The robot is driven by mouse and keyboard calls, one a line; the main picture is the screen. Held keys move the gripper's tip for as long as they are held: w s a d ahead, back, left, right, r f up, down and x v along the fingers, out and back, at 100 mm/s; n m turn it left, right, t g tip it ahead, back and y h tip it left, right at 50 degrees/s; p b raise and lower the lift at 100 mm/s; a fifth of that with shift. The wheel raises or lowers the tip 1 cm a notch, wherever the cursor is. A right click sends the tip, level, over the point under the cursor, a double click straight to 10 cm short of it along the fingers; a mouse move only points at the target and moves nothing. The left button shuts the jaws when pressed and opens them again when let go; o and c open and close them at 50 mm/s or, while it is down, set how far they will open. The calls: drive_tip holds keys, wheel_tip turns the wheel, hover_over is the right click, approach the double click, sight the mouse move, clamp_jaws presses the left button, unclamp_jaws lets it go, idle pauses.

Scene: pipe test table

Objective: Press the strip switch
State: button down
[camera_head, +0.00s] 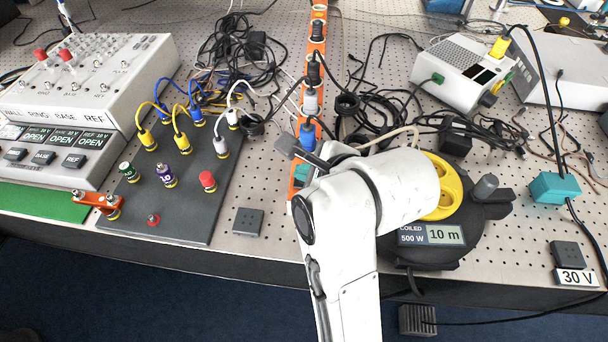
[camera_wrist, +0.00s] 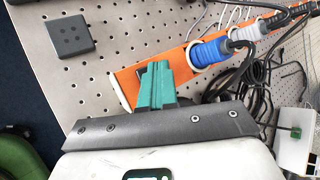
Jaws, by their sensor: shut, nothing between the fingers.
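The orange power strip (camera_head: 317,46) runs from the back of the table toward its front edge. In the wrist view, the near end of the strip (camera_wrist: 127,83) shows with a pale end cap. My gripper (camera_head: 302,172) is over that near end, partly behind my white arm. Its teal fingers (camera_wrist: 155,82) are closed together with nothing between them. The strip's switch is not visible; the fingers cover part of the strip there. I cannot tell whether the fingertips touch it. A blue plug (camera_wrist: 210,52) sits in the strip just beyond the fingers.
A small grey box (camera_head: 248,221) lies left of the strip. A dark panel with colored plugs (camera_head: 190,225) is farther left. A cable reel with a yellow socket face (camera_head: 445,185) stands right of my arm. Black cables (camera_head: 395,115) tangle beside the strip.

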drive_tip(key=shift+r, duration=0.1)
drive_tip(key=shift+r+p, duration=0.75)
drive_tip(key=shift+p, duration=0.1)
wheel_tip(320, 180, up, 5)
drive_tip(key=p, duration=0.5)
idle(0.6)
